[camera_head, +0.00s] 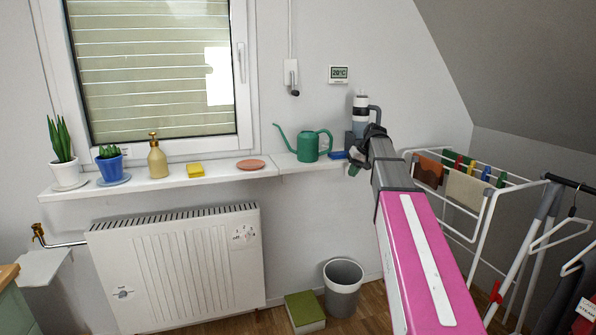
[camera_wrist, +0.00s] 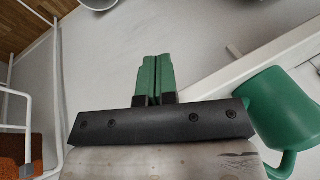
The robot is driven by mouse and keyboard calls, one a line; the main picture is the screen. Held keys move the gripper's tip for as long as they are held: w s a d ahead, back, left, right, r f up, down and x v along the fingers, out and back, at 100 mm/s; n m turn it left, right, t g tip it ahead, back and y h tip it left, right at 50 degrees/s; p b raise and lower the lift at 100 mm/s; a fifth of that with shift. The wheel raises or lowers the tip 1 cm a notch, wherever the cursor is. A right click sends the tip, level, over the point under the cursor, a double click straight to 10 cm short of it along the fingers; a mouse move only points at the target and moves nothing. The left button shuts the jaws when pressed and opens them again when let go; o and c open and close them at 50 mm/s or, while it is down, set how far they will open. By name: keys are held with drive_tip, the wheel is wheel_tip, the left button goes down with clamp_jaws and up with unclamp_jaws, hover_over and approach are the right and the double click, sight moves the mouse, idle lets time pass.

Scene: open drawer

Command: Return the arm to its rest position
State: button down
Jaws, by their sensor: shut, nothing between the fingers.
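My gripper (camera_wrist: 156,76) shows in the wrist view with its two green fingers side by side and nothing between them. In the head view my pink and grey arm reaches up from the lower right toward the right end of the shelf. There the green fingertips (camera_head: 354,170) show small, partly hidden by my arm's dark end. The green watering can (camera_head: 306,146) stands to the left of my gripper; its body (camera_wrist: 280,108) fills the right of the wrist view. I cannot tell the exact gap between them.
A white shelf (camera_head: 227,172) holds several pots and small things. A blue item (camera_head: 338,155) lies near my gripper. A white drying rack (camera_head: 480,222) stands close to the arm's right. A bin (camera_head: 343,285) and green box (camera_head: 304,312) are on the floor by the radiator (camera_head: 180,268).

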drive_tip(key=s+a+f+m+g+h, duration=0.1)
drive_tip(key=s+a+f+g+h, duration=0.1)
drive_tip(key=s+f, duration=2.8)
wheel_tip(320, 180, down, 4)
drive_tip(key=a+h, duration=0.1)
drive_tip(key=h, duration=0.1)
drive_tip(key=shift+r+m+h, duration=0.25)
drive_tip(key=shift+m+h, duration=0.05)
